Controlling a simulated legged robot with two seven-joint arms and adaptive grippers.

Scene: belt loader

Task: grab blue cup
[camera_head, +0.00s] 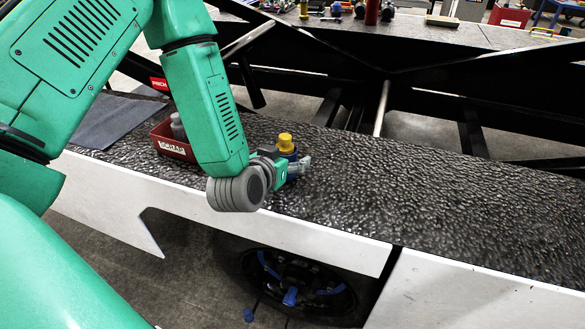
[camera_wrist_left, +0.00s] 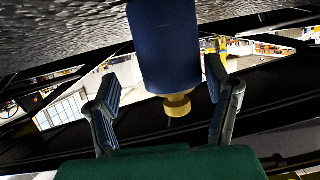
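The blue cup (camera_head: 291,156), with a yellow top (camera_head: 285,140), stands upright on the dark textured surface (camera_head: 400,190). My left gripper (camera_head: 297,169) is beside it and hides its lower part in the head view. In the left wrist view, which is upside down, the blue cup (camera_wrist_left: 165,45) is between the two spread fingers of the left gripper (camera_wrist_left: 162,88). A gap shows between the cup and the left finger. The right finger is close to the cup's edge, and I cannot tell if it touches. My right gripper is not in view.
A red bin (camera_head: 172,143) with grey bottles stands left of my left forearm. A dark cloth-like sheet (camera_head: 117,121) lies farther left. Black frame beams (camera_head: 440,95) run behind the surface. The surface to the right of the cup is clear.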

